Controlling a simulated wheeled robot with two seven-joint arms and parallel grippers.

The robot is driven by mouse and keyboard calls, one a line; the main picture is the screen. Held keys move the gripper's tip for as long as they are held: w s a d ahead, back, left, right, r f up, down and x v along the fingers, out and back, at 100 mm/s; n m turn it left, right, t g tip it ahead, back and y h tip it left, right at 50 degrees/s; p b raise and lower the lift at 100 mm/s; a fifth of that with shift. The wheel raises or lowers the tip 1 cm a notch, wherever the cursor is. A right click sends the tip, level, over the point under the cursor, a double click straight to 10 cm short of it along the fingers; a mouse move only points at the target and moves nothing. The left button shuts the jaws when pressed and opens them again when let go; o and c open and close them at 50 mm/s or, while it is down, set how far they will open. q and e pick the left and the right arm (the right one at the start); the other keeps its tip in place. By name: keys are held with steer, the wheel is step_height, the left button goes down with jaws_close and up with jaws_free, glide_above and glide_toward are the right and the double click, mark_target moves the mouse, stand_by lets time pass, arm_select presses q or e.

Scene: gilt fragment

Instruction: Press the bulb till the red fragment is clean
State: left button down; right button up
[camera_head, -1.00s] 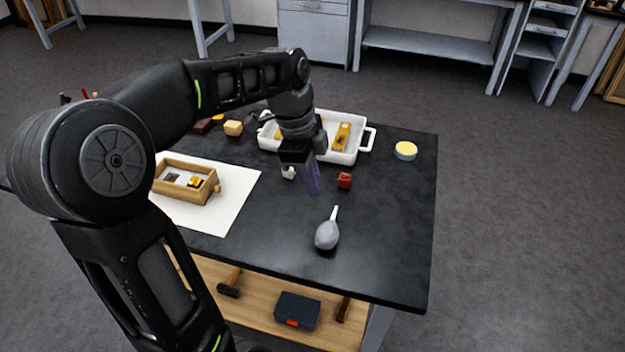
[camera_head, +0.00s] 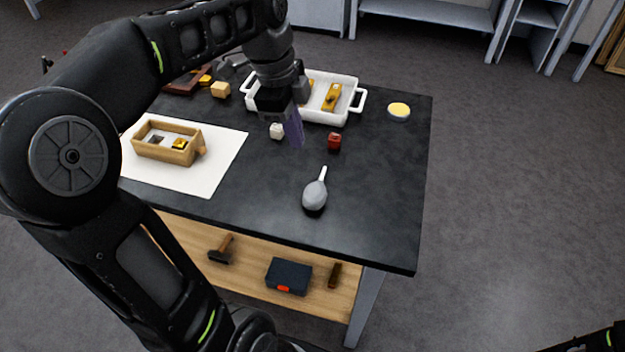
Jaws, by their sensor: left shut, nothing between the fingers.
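The grey bulb (camera_head: 315,195) lies on the black tabletop, its thin white nozzle pointing up and slightly right toward the back. The small red fragment (camera_head: 334,141) sits on the tabletop behind the bulb, apart from it. My left gripper (camera_head: 295,130) is above the table, left of the red fragment and behind the bulb. Its purplish fingers point down and are shut on nothing. A small white block (camera_head: 277,131) sits just left of the fingers. My right gripper is out of view; only a dark arm piece shows at the bottom right corner.
A white tray (camera_head: 357,108) with gold pieces stands behind my left gripper. A wooden box (camera_head: 165,150) sits on a white sheet (camera_head: 222,165) at the left. A yellow-topped round tin (camera_head: 399,111) is at the back right. The table's right side is clear. A lower shelf holds tools.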

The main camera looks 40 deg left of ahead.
mark_target(311, 190)
arm_select(q)
steer(key=f, duration=0.4)
steer(key=w+d+f+p, duration=0.1)
steer(key=f, duration=0.4)
steer(key=d+f, duration=0.1)
steer(key=f, duration=0.3)
steer(key=shift+w+d+f+p, duration=0.1)
steer(key=shift+w+f+p, duration=0.3)
step_height(311, 190, down, 2)
steer(key=shift+f+b, duration=0.1)
steer(key=shift+b, duration=1)
steer(key=shift+s, duration=0.15)
